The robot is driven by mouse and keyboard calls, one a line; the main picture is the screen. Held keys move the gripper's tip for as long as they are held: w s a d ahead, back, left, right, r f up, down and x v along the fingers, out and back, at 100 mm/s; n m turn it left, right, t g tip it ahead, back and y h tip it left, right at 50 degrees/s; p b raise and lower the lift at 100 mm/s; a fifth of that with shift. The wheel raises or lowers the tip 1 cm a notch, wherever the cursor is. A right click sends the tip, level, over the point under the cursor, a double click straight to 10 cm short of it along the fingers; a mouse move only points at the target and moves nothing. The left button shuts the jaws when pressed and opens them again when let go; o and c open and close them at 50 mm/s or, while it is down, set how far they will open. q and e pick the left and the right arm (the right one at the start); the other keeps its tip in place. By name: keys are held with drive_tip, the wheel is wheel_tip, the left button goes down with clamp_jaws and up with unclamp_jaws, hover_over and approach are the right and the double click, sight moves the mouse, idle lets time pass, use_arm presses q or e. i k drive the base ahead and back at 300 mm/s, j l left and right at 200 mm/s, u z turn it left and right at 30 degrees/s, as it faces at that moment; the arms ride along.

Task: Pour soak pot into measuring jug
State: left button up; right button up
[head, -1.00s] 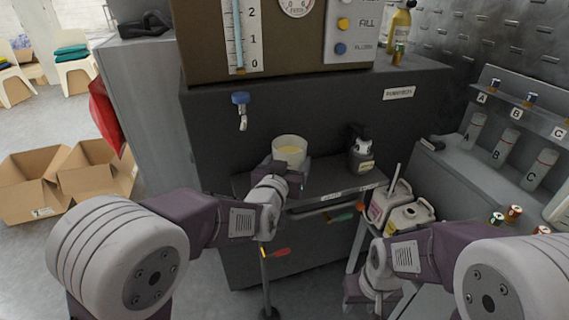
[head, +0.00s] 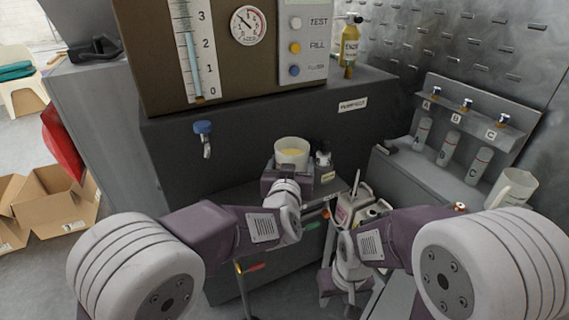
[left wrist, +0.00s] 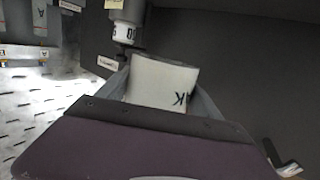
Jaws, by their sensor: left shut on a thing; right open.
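The soak pot (head: 292,146) is a pale cup with yellowish content, roughly upright, in front of the dark cabinet. My left gripper (head: 288,165) is shut on it. In the left wrist view the pot (left wrist: 160,82) sits between both fingers, with the letter K showing on its side. The measuring jug (head: 513,187) is a pale, handled vessel on the grey bench at the right, well apart from the pot. My right gripper (head: 332,282) is open and low, near the white canisters; its fingertips are hard to make out.
A blue tap (head: 204,138) sticks out of the cabinet. White canisters (head: 352,205) are below. A dispenser rack (head: 450,140) with bottles A, B and C stands behind the bench. Cardboard boxes (head: 60,200) lie on the left floor.

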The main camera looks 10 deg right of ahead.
sight(514, 187)
drive_tip(key=z, duration=2)
